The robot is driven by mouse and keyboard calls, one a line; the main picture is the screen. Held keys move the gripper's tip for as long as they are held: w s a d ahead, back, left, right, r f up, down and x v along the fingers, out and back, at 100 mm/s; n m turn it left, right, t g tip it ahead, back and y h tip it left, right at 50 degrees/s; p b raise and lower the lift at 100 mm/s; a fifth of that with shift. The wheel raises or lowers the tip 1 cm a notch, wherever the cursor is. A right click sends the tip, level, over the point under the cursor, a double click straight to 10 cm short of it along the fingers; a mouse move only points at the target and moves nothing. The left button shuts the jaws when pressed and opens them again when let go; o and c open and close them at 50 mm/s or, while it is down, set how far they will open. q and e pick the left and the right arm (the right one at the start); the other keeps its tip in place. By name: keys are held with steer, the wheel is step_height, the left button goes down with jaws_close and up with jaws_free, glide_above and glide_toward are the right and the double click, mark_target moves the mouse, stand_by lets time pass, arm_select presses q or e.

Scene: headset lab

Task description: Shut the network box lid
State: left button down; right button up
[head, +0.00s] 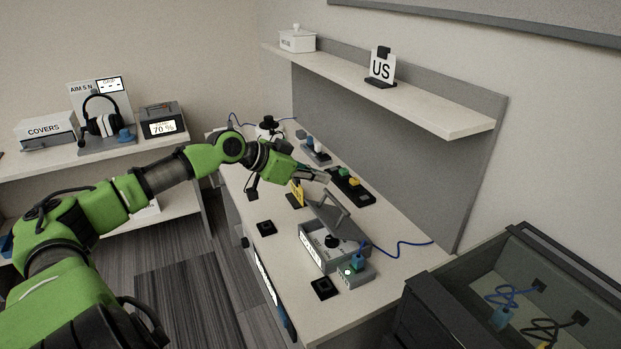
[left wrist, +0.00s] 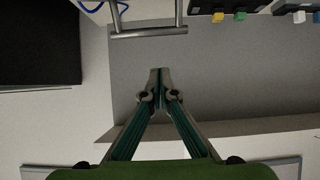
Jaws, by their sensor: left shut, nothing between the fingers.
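The bar handle also shows at the top of the left wrist view (left wrist: 148,32), above my fingertips. My left gripper (head: 325,177) is shut and empty, just beyond the lid in the head view. In the left wrist view its fingertips (left wrist: 160,74) point toward the handle across a grey surface, apparently the lid. Contact cannot be told.
A black tray with coloured blocks (head: 350,185) lies beyond the gripper. A yellow sign (head: 297,193) stands left of the lid. A shelf (head: 400,92) overhangs the bench.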

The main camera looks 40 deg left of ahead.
arm_select(q)
steer(key=shift+b+v, duration=0.3)
steer(key=shift+v, duration=1.2)
steer(key=shift+s+f, duration=0.15)
